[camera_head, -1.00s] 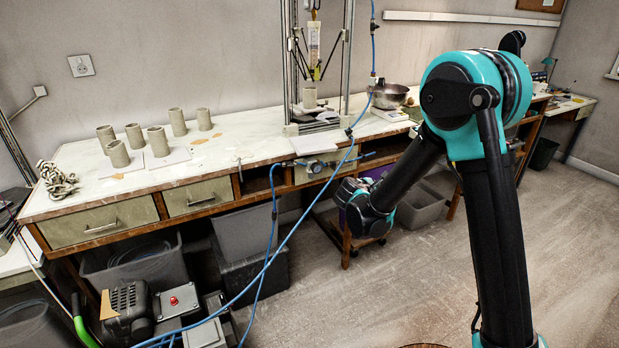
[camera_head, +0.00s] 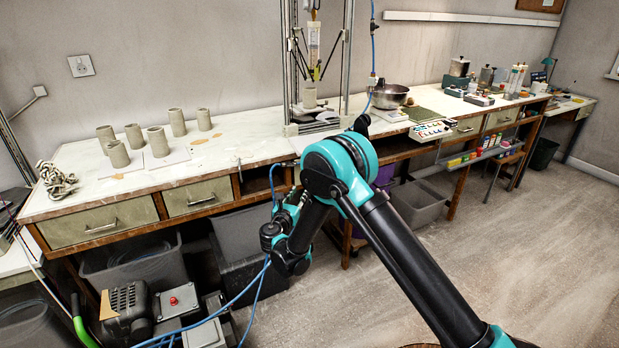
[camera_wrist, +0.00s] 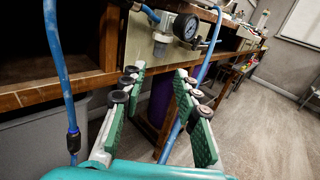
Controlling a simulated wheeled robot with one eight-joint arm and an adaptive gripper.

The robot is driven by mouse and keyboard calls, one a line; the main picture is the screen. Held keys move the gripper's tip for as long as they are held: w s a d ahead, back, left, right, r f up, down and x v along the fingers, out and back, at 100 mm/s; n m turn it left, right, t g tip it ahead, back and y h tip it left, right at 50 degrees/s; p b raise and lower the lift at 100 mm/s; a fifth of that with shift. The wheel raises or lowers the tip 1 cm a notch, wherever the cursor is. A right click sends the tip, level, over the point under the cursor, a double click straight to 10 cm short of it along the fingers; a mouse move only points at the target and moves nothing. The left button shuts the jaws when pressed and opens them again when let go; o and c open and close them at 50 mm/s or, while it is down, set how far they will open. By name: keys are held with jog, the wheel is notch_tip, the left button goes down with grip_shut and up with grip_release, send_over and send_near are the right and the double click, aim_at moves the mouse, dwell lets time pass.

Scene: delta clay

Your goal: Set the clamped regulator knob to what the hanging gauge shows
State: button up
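The regulator (camera_wrist: 167,27) is at the bench's front edge in the wrist view. It has a pale lower body, blue hose fittings and a round black-rimmed dial (camera_wrist: 186,27), whose reading is too small to make out. I cannot clearly pick out its knob. My gripper (camera_wrist: 160,74) is open and empty, with its two green pad fingers below and short of the regulator.
A blue hose (camera_wrist: 66,75) hangs left of my fingers, and another runs behind the right finger. The wooden bench edge (camera_wrist: 60,88) is close. Clay cylinders (camera_head: 159,142) stand on the bench left. A metal bowl (camera_head: 389,96) stands right of the frame. Grey bins fill the space below.

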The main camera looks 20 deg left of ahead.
jog(key=w+a, duration=0.1)
jog(key=w, duration=1.2)
jog(key=shift+w, duration=0.25)
jog(key=shift+c, duration=0.4)
grip_shut()
